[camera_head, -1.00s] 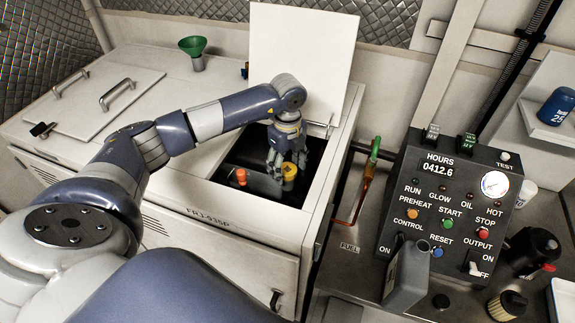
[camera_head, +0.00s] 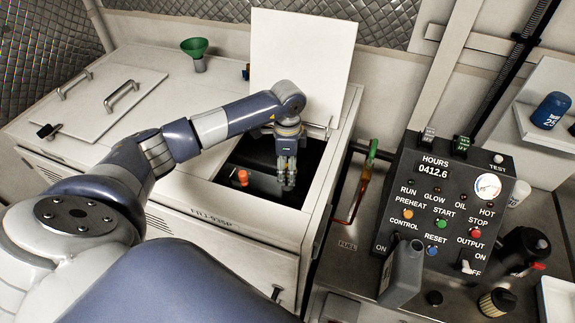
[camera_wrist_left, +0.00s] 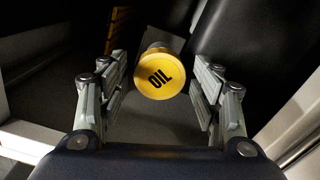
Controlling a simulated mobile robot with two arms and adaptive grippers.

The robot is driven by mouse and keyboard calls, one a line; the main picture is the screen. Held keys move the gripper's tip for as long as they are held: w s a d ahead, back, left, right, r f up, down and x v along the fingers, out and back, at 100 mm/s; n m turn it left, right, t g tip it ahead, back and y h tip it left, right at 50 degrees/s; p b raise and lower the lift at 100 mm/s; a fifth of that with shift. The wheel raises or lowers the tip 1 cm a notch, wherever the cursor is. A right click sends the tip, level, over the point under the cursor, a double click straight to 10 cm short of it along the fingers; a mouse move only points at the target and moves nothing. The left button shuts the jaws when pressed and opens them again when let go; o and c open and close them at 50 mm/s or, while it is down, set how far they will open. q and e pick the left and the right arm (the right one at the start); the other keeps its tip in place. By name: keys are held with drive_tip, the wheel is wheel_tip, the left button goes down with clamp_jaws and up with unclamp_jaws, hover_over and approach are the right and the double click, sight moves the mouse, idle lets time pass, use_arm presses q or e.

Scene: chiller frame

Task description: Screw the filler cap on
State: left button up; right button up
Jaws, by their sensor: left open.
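The yellow filler cap marked OIL (camera_wrist_left: 160,76) is in the left wrist view, face towards the camera. A short pale piece shows at its far edge; I cannot tell whether the cap is seated on a neck. My left gripper (camera_head: 287,178) points down into the dark open hatch (camera_head: 262,158) of the white cabinet. Its fingers (camera_wrist_left: 161,80) are open, one on each side of the cap, with gaps between. In the head view the gripper hides the cap. My right gripper is not in view.
An orange-red cap (camera_head: 242,177) is in the hatch, left of my gripper. The raised white lid (camera_head: 300,65) stands behind. A green funnel (camera_head: 195,48) is on the cabinet top. The control panel (camera_head: 445,200) and a grey jug (camera_head: 403,272) stand to the right.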

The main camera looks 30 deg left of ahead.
use_arm(q)
drive_tip(key=c, duration=1)
drive_tip(key=shift+c, duration=0.2)
drive_tip(key=shift+f+m+b, duration=0.1)
drive_tip(key=shift+m+b, duration=0.45)
drive_tip(key=shift+m, duration=0.45)
drive_tip(key=m+b, duration=0.2)
drive_tip(key=m, duration=0.3)
drive_tip(key=m+b, duration=0.2)
drive_tip(key=m, duration=0.5)
drive_tip(key=shift+m+b, duration=0.4)
